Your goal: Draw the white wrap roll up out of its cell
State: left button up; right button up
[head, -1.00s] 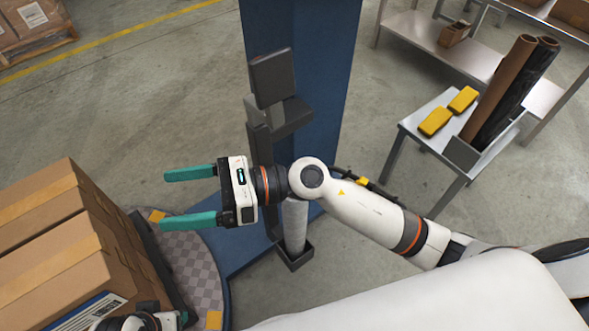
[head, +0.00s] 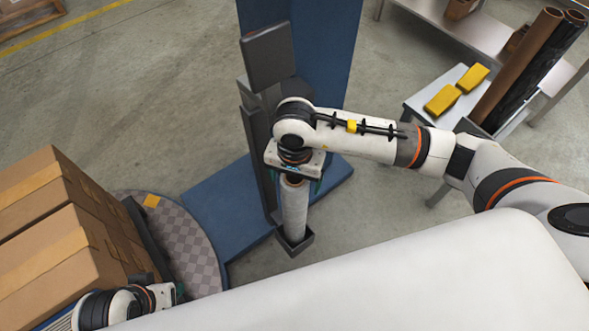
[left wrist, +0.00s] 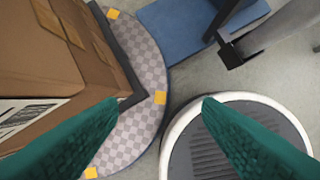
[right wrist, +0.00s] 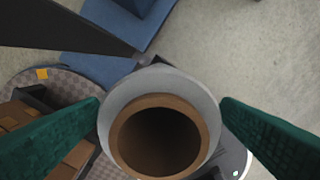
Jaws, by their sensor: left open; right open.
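The white wrap roll (head: 294,212) stands upright in a small dark cell (head: 298,246) beside the blue column. In the right wrist view the roll (right wrist: 112,130) shows end-on, with its brown cardboard core open at the top. My right gripper (head: 297,184) is right over the top of the roll, pointing down. Its green fingers are open, one on each side of the roll, with the roll between them; contact cannot be told. My left gripper (left wrist: 160,108) is open and empty, low at the left beside the cartons.
Stacked cartons (head: 90,235) stand on a round turntable (head: 180,235) at left. A dark mast (head: 260,150) rises just behind the roll. A small table with yellow blocks (head: 442,100) and dark and brown rolls (head: 520,70) stands at right. My white base fills the front.

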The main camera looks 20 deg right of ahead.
jog(key=shift+f, duration=1.65)
